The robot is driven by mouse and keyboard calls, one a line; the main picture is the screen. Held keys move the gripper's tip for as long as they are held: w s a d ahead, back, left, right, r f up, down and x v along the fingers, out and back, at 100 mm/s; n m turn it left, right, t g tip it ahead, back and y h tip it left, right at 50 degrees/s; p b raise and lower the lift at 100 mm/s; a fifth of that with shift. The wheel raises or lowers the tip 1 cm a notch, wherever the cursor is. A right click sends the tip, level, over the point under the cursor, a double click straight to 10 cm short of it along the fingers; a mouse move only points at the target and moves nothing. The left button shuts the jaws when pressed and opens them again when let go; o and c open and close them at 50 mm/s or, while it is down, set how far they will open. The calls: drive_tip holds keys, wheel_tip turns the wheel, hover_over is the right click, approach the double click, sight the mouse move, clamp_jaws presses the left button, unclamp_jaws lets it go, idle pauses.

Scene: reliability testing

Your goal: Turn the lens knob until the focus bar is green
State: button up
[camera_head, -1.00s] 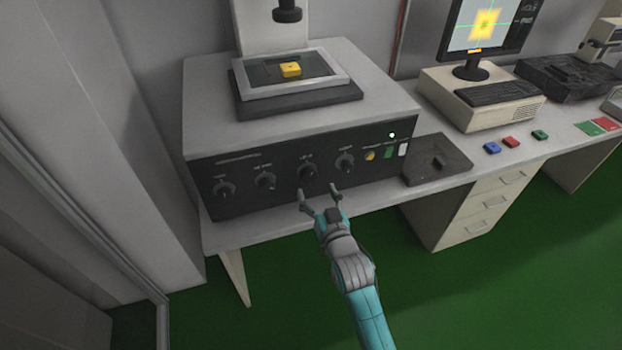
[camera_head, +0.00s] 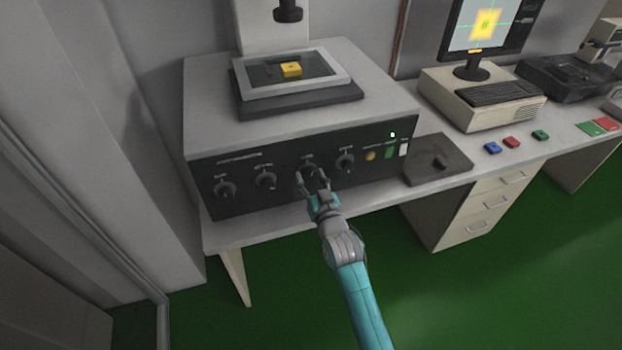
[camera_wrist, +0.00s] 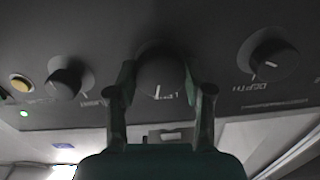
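The lens knob (camera_head: 308,172) is the third from the left of the dark knobs on the instrument's front panel. Its label is only partly readable in the wrist view. My gripper (camera_head: 312,180) is at this knob, with one finger on each side. In the wrist view, the knob (camera_wrist: 161,76) sits between the two fingers of my gripper (camera_wrist: 159,82). The fingers look spread slightly wider than the knob; contact is not clear. The monitor (camera_head: 487,25) shows a blurred yellow square with green cross lines. A small orange bar (camera_head: 475,51) shows beneath it.
Other knobs flank it, including one at its right (camera_head: 345,163) and the depth knob (camera_wrist: 272,62) in the wrist view. A yellow button (camera_head: 370,155) is further right. A dark tray (camera_head: 425,172) stands beside the instrument. Free room lies before the desk.

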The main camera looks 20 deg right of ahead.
drive_tip(key=shift+n, duration=0.4)
drive_tip(key=shift+c, duration=0.3)
drive_tip(key=n, duration=0.3)
drive_tip(key=shift+n, duration=0.4)
drive_tip(key=n, duration=0.4)
drive_tip(key=shift+n, duration=0.3)
drive_tip(key=n, duration=0.8)
drive_tip(key=shift+n, duration=0.4)
drive_tip(key=o, duration=1.2)
drive_tip(key=shift+c, duration=0.2)
drive_tip(key=shift+s, duration=0.1)
